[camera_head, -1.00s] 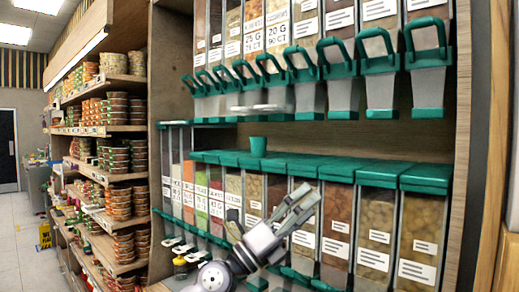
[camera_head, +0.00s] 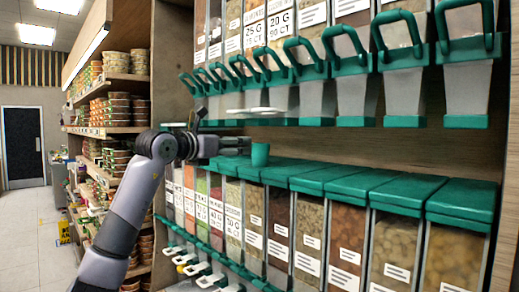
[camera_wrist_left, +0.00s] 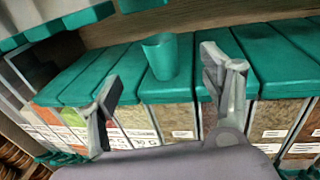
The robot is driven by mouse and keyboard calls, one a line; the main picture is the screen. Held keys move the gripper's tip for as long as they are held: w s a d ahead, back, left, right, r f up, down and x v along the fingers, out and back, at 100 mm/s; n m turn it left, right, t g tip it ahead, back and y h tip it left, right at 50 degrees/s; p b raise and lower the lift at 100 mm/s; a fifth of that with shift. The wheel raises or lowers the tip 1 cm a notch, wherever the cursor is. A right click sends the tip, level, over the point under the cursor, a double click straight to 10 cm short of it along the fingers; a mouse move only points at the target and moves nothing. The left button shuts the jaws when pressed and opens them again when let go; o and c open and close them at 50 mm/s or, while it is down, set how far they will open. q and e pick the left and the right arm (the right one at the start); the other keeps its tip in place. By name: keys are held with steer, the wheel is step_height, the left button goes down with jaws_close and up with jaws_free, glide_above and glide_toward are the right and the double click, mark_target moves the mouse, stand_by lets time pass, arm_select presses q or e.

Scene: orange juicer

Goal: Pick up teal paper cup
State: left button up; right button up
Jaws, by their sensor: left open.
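The teal paper cup (camera_head: 260,154) stands upright on the teal lids of the lower row of bins. In the head view my left gripper (camera_head: 236,146) reaches in from the left and is just to the left of the cup. In the left wrist view the cup (camera_wrist_left: 160,56) stands ahead of the open fingers, between them in the picture, with nothing held. The left gripper (camera_wrist_left: 165,90) appears apart from the cup. My right gripper is not in view.
Upper dispensers with teal handles (camera_head: 402,45) hang above the cup. The lower bins' teal lids (camera_head: 340,184) form the ledge it stands on. White plates (camera_head: 255,111) lie above. Shelves of stacked containers (camera_head: 120,105) stand to the left.

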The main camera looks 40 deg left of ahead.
mark_target(254, 146)
arm_select(q)
steer(key=w, duration=0.2)
steer(key=w+p, duration=0.1)
steer(key=w, duration=0.2)
steer(key=shift+a+f+p, duration=0.2)
steer(key=shift+p, duration=0.1)
steer(key=shift+w+a+f+p, duration=0.1)
steer(key=shift+w+p, duration=0.15)
steer(key=shift+w, duration=0.4)
steer(key=shift+w+a+f+p, duration=0.1)
steer(key=shift+w+p, duration=0.1)
steer(key=shift+w, duration=0.4)
steer(key=shift+w+r+p, duration=0.1)
steer(key=shift+w+p, duration=0.05)
steer(key=shift+p, duration=0.15)
steer(key=w+p, duration=0.2)
steer(key=w, duration=0.1)
steer(key=w+p, duration=0.1)
steer(key=shift+w+a, duration=0.15)
steer(key=shift+a, duration=0.25)
steer(key=shift+w+f, duration=0.25)
steer(key=shift+s, duration=0.1)
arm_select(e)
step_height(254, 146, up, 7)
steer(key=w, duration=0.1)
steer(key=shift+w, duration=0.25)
